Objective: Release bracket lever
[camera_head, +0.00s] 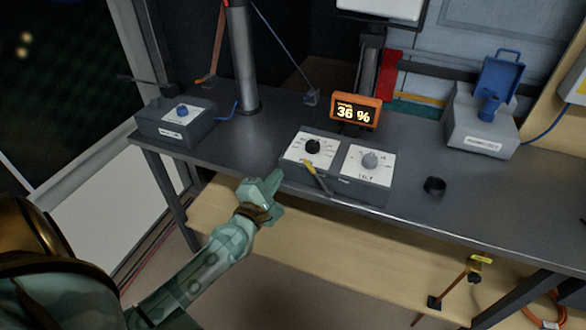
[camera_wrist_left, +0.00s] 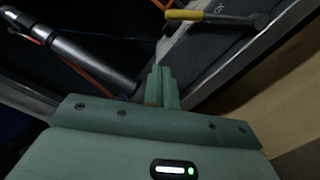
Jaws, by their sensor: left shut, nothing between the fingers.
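A lever with a yellow grip (camera_head: 313,174) and dark shaft sits at the front edge of the grey two-dial control box (camera_head: 345,187). The yellow-gripped lever also shows at the top of the left wrist view (camera_wrist_left: 190,15). My left gripper (camera_head: 277,178) is shut and empty, a little left of that lever and apart from it, by the table's front edge. Its closed fingers show in the left wrist view (camera_wrist_left: 161,75). I cannot tell which part is the bracket. My right gripper is out of view.
An orange display reading 36 % (camera_head: 356,110) stands behind the control box. A grey box with a blue knob (camera_head: 176,122) is at left. A grey box with a raised blue cover (camera_head: 480,125) is at right. A black cup-like ring (camera_head: 434,187) stands on the table (camera_head: 480,220).

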